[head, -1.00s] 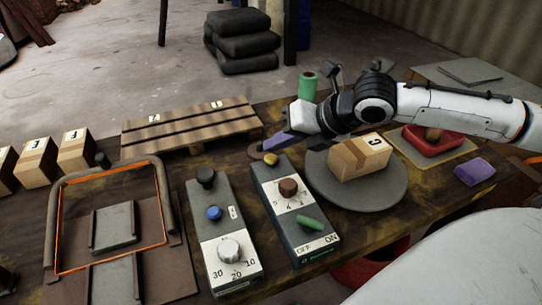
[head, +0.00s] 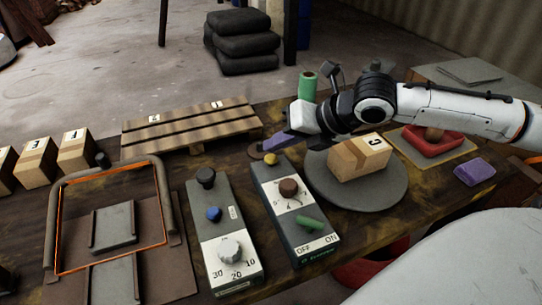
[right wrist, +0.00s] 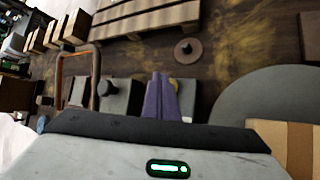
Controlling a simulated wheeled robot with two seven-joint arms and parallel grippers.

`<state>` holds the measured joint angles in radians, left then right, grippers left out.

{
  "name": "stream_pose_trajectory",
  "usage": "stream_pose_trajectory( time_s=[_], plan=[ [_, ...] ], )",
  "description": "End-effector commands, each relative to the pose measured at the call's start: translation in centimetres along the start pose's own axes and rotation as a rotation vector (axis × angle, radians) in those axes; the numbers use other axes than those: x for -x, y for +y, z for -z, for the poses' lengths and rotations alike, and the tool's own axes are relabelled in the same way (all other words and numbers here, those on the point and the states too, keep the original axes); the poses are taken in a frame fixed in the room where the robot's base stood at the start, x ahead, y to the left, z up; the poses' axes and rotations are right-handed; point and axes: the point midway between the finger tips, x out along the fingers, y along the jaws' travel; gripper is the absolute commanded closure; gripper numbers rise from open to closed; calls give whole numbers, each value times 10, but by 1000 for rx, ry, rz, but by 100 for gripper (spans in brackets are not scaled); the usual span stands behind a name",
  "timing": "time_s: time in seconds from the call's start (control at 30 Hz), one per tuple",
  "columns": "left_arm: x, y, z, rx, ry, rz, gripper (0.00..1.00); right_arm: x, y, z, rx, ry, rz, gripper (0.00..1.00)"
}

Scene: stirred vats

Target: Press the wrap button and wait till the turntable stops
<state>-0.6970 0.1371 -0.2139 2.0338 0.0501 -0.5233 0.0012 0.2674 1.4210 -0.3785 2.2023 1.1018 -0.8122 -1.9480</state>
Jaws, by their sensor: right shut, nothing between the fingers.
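A grey turntable (head: 390,196) carries a cardboard box (head: 359,158) with a letter label on top. Left of it is a grey control box (head: 282,215) with a yellow button (head: 270,159) at its far end, a brown dial (head: 288,188) and a green switch (head: 309,224) near OFF and ON marks. My right gripper (head: 272,143) is shut and empty, close above and beyond the yellow button. In the right wrist view its purple fingers (right wrist: 160,97) are together and partly cover the button. Contact cannot be told. My left gripper is not in view.
A second control box (head: 222,240) with a black knob, blue button and white dial stands to the left. A wooden pallet (head: 190,130), a framed device (head: 112,222) and several cartons (head: 76,151) are farther left. A red tray (head: 432,143) and purple block (head: 474,173) are at right.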

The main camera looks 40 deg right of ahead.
Motion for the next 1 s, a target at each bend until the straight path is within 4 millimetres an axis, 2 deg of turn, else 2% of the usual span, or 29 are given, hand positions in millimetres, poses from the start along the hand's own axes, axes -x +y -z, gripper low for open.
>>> stream_pose_trajectory(
  time_s=[1.0],
  plan=[
    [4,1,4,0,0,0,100,-6,-5,5,0,0,0,100]
  ],
)
